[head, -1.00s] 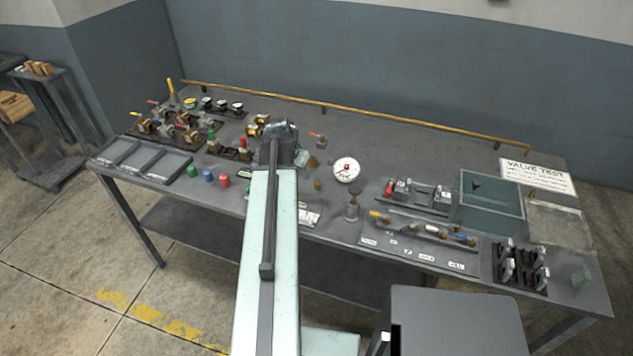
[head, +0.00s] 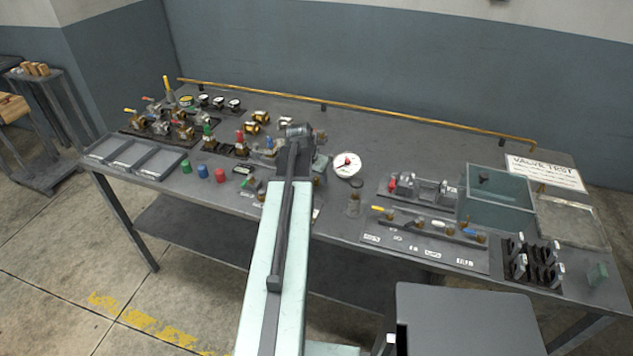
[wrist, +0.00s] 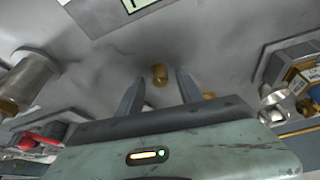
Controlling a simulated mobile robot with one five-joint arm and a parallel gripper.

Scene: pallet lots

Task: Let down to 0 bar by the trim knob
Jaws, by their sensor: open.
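A round white gauge (head: 347,165) with a red centre stands on the bench, just right of my arm's end in the head view. Its reading is too small to tell. In the wrist view a small brass knob (wrist: 159,75), which looks like the trim knob, lies between and just beyond my fingertips. My gripper (wrist: 158,88) is open, with a finger on either side of the knob's line and no visible contact. In the head view my arm hides the knob and the fingers. Another brass piece (wrist: 209,96) shows partly behind the right finger.
A metal cylinder with a brass end (wrist: 25,80) is at the left of the wrist view. A red-handled valve (wrist: 40,141) is below it. In the head view, a valve fixture (head: 420,188) and a teal bin (head: 500,215) stand right of the gauge. A brass pipe (head: 400,119) runs along the back.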

